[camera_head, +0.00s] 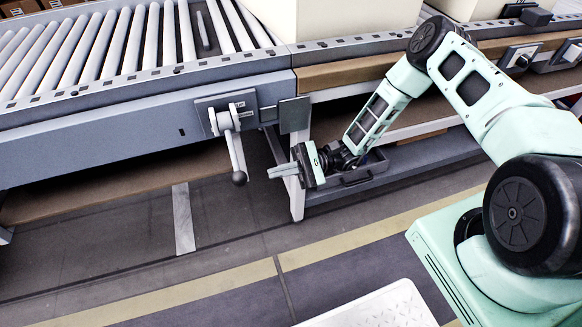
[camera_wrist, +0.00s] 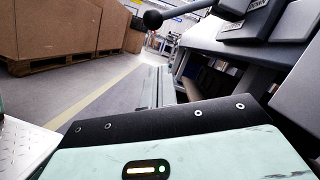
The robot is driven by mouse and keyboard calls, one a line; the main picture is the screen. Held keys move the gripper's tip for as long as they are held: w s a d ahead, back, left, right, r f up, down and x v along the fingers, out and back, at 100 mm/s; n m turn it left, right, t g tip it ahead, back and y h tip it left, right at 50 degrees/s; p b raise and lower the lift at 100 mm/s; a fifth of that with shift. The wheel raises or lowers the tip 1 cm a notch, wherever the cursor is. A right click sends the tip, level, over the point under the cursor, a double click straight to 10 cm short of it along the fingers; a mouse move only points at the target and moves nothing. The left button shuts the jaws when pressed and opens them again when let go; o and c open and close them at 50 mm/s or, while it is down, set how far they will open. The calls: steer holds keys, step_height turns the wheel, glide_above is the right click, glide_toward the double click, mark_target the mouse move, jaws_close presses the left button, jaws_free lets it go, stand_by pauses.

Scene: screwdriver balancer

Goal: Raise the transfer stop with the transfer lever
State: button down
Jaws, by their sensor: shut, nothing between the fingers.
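The transfer lever (camera_head: 235,150) hangs from a light hub on the side of the roller conveyor. Its arm points down and ends in a dark ball knob (camera_head: 239,179). The knob (camera_wrist: 153,19) also shows at the top of the wrist view. My gripper (camera_head: 274,171) is shut and empty. It points left, to the right of the knob and at about its height, with a gap between them. I cannot make out for sure which part is the transfer stop. A dark upright bar (camera_head: 203,31) stands among the rollers.
A grey square plate (camera_head: 294,115) sticks out right of the lever hub, above my gripper. A conveyor support leg (camera_head: 296,195) stands close to my gripper. The floor in front of the lever is mostly clear. Large cartons (camera_wrist: 60,32) stand on pallets in the wrist view.

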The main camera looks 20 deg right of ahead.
steer(key=s+a+r, duration=0.2)
steer(key=a+r, duration=0.2)
steer(key=a, duration=0.2)
steer(key=shift+s, duration=0.15)
steer(key=shift+s+r, duration=0.1)
steer(key=shift+r, duration=0.05)
steer(key=shift+s+r+m+p, duration=0.2)
steer(key=shift+m+p, duration=0.3)
steer(key=shift+p, duration=0.1)
steer(key=shift+r, duration=0.1)
steer(key=s+r+m+t+p, duration=0.3)
steer(key=r+m+t+p, duration=0.4)
steer(key=r+m+p, duration=0.6)
steer(key=shift+r+m+p, duration=0.35)
steer(key=shift+m+p, duration=1.35)
steer(key=shift+p, duration=1.3)
